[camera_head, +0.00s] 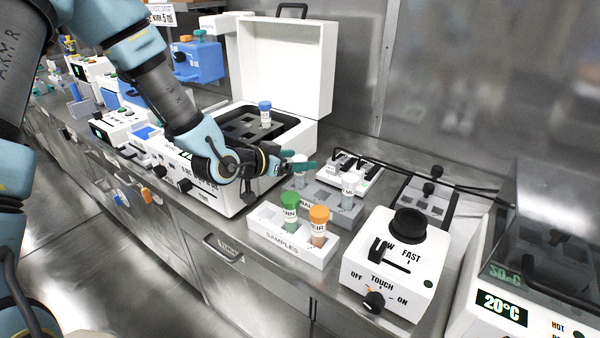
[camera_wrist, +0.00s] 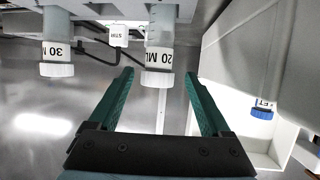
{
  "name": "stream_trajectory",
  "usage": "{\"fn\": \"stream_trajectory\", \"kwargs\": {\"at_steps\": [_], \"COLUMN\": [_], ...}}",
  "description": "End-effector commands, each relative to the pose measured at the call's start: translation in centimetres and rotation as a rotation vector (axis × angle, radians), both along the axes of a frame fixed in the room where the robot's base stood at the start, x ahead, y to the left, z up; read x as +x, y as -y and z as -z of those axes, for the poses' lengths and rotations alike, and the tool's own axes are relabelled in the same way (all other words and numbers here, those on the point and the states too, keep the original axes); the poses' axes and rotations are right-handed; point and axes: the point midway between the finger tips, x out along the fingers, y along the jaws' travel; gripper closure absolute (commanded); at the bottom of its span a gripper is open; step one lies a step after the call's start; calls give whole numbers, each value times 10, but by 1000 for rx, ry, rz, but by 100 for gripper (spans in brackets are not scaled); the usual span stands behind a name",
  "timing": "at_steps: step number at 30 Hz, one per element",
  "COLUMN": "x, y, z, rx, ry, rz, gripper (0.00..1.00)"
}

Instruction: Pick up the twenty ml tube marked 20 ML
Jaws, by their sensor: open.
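The tube marked 20 ML (camera_wrist: 159,50) appears upside down in the wrist view, with a clear body and a white cap. My gripper (camera_wrist: 158,75) is open, with one teal finger on each side of that tube's cap end; gaps show on both sides. In the head view my gripper (camera_head: 299,160) is over the left end of a grey rack, at a pale tube (camera_head: 300,178) partly hidden by the fingers. A second tube, marked 30 (camera_wrist: 57,50), is left in the wrist view. A white-capped tube (camera_head: 349,187) stands in the rack; its number is unclear.
A white samples rack (camera_head: 285,250) with green-capped (camera_head: 289,207) and orange-capped (camera_head: 319,225) tubes stands in front. A touch mixer (camera_head: 395,262) is to the right. An open-lidded white machine (camera_head: 285,65) with a blue-capped tube (camera_head: 265,116) is behind my gripper.

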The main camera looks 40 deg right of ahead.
Motion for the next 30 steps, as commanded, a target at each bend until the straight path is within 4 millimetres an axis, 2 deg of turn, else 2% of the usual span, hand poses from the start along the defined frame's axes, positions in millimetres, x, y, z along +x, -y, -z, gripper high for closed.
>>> {"fn": "stream_trajectory", "kwargs": {"at_steps": [3,7,17,30], "x": [-3,-1,0,0], "y": [18,32,37,37], "z": [2,9,13,13], "rx": [1,0,0,0], "ry": [-3,0,1,1], "rz": [2,1,0,0], "gripper": [18,18,19,69]}}
